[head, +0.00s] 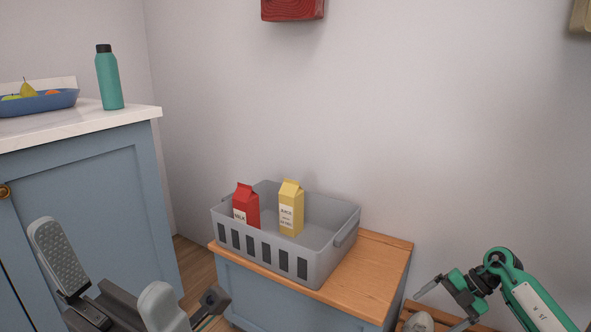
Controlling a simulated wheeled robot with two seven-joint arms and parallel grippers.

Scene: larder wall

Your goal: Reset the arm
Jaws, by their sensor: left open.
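My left gripper (108,285) is at the bottom left, in front of the blue cabinet. Its two grey padded fingers are spread wide, with nothing between them. My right gripper (436,309) is at the lower right, seen from the side. Its thin fingers look apart, above a wooden item, and I see nothing held in them.
A grey crate (326,268) holds a red milk carton (246,206) and a yellow carton (290,210), on a wood-topped cabinet (375,270). A teal bottle (109,80) and a blue fruit bowl (40,104) stand on the white counter (130,116). A red wall-mounted object (292,9) hangs above.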

